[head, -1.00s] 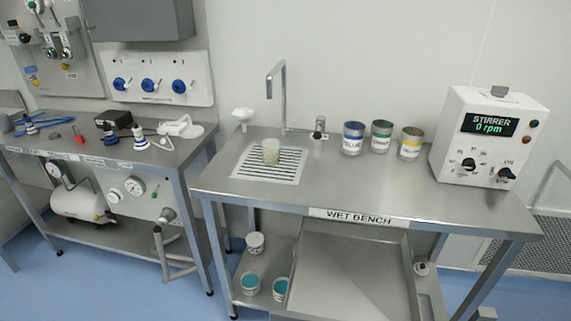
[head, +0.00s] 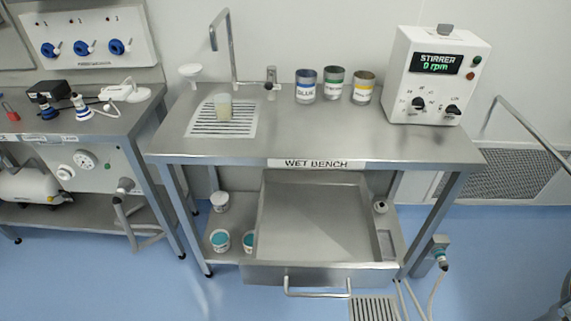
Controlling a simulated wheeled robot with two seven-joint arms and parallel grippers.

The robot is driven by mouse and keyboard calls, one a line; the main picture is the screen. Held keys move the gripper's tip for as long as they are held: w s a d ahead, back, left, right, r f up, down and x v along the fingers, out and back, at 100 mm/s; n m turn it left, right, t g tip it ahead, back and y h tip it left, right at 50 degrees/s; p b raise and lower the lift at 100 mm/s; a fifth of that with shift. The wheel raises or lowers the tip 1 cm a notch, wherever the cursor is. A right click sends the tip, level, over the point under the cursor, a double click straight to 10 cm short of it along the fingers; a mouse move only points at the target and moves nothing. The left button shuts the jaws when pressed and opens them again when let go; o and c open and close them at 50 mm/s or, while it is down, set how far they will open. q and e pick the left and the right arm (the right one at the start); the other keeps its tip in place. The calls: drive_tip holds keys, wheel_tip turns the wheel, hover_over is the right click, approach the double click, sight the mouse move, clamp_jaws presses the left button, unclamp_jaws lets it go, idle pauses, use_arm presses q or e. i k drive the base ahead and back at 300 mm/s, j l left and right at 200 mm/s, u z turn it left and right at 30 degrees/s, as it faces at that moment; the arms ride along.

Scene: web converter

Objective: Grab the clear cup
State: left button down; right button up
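A clear cup (head: 223,107) with a pale, cloudy look stands upright on the slotted drain grate (head: 200,130). The grate is set in the left part of the steel wet bench (head: 330,148), below a tall faucet (head: 232,50). Neither of my grippers shows in the head view.
A white stirrer box (head: 432,80) stands at the right end. A drawer (head: 320,270) sticks out below. The bench's front middle is clear.

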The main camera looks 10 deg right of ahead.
sight(223, 108)
drive_tip(key=i+l+z, duration=0.15)
drive_tip(key=z, duration=0.3)
drive_tip(key=j+z, duration=0.35)
drive_tip(key=j, duration=0.2)
drive_tip(key=j+z, duration=0.35)
drive_tip(key=j, duration=0.25)
drive_tip(key=k+j+z, duration=0.2)
drive_tip(key=j+z, duration=0.15)
drive_tip(key=j, duration=0.15)
